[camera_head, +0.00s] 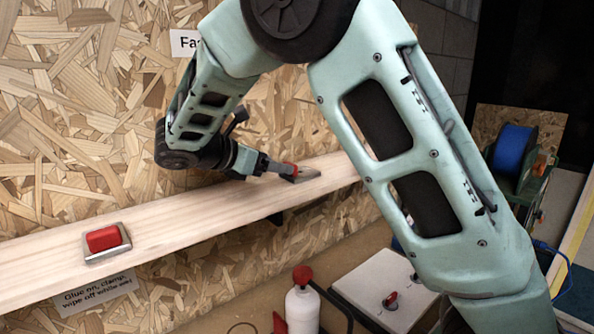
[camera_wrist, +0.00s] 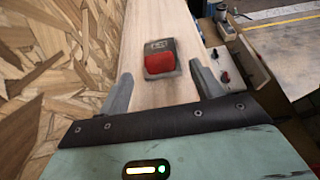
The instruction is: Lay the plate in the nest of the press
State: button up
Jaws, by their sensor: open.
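My gripper (camera_wrist: 162,85) is open and empty, with one finger on each side of the line to the red block. It also shows in the head view (camera_head: 284,168), reaching along the shelf from the left. A second such plate with a red block (camera_head: 103,240) lies on the shelf's left part. I cannot make out the press or its nest for certain.
The shelf (camera_head: 190,220) runs along a chipboard wall (camera_head: 60,120). Below are a white bottle with a red cap (camera_head: 302,308) and a pale box with a red knob (camera_head: 372,285). A blue reel (camera_head: 513,148) stands at the right. The shelf between the plates is clear.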

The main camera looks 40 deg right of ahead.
aim_at(303, 173)
jog(key=p+x, duration=0.1)
jog(key=x, duration=0.3)
jog(key=shift+r+p, duration=0.1)
jog(key=shift+p, duration=0.25)
jog(key=shift+d+f, duration=0.35)
jog(key=c, duration=1.3)
jog(key=shift+o, duration=0.2)
jog(key=shift+r, duration=0.15)
